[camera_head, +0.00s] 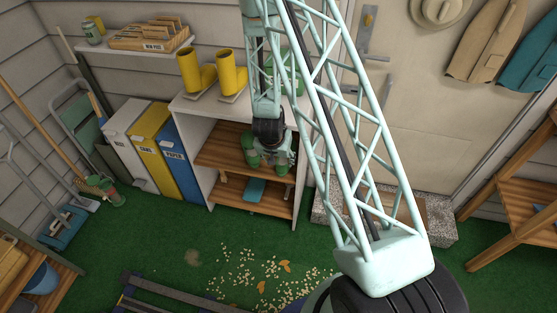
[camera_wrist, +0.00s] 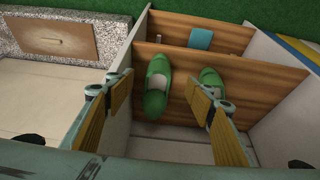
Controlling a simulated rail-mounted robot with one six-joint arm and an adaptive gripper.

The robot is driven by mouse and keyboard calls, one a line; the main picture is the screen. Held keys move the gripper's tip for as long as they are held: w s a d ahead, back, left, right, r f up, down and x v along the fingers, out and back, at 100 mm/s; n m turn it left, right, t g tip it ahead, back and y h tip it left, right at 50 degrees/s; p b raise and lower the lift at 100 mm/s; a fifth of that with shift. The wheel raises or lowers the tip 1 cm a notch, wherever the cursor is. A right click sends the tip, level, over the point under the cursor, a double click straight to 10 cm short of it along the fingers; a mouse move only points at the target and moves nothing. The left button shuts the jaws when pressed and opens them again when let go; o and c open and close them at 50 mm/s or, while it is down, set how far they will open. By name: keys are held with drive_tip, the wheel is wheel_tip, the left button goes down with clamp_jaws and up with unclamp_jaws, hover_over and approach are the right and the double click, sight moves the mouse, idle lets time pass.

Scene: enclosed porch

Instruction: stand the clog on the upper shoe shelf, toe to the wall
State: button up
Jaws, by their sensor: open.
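Two green clogs are on the upper wooden shelf (camera_wrist: 180,112) of the white shoe rack. In the wrist view, the left clog (camera_wrist: 156,102) shows its pale inside, and its closed toe points to the bottom of the picture. It appears to stand upright on its sole. The right clog (camera_wrist: 210,76) is beside it, partly covered by a finger. My gripper (camera_wrist: 162,92) is open, with one finger either side of the left clog and visible gaps. In the head view, my gripper (camera_head: 270,150) is at the rack's opening and partly hides the clogs.
The lower shelf (camera_head: 230,187) holds a blue item (camera_head: 255,190). Yellow boots (camera_head: 190,72) stand on the rack top (camera_head: 205,105). Bins (camera_head: 178,160) stand left of the rack, and a stone doorstep (camera_head: 440,228) lies right. The rack's side walls are close to my fingers.

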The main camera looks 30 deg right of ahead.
drive_tip(key=shift+r, duration=0.1)
idle(0.3)
drive_tip(key=w+a+r+n+y, duration=0.1)
drive_tip(key=a+r, duration=0.3)
drive_tip(key=r, duration=0.6)
drive_tip(key=a+r+n+y, duration=0.1)
drive_tip(key=a+r, duration=0.3)
drive_tip(key=r, duration=0.6)
drive_tip(key=s+a+r+n+t+y, duration=0.1)
drive_tip(key=s+a+r, duration=0.25)
drive_tip(key=r, duration=0.55)
drive_tip(key=s+a+r+n, duration=0.1)
drive_tip(key=s+a+r, duration=0.25)
drive_tip(key=r, duration=0.55)
drive_tip(key=s+a+r+n, duration=0.2)
drive_tip(key=s+a+r, duration=0.1)
drive_tip(key=s+r, duration=1.1)
drive_tip(key=s+r+n, duration=0.1)
drive_tip(key=s+r, duration=0.1)
drive_tip(key=s, duration=0.8)
drive_tip(key=s+r+n, duration=0.1)
drive_tip(key=s+r, duration=0.2)
drive_tip(key=s, duration=0.8)
drive_tip(key=shift+d+r, duration=0.25)
drive_tip(key=shift+d, duration=0.1)
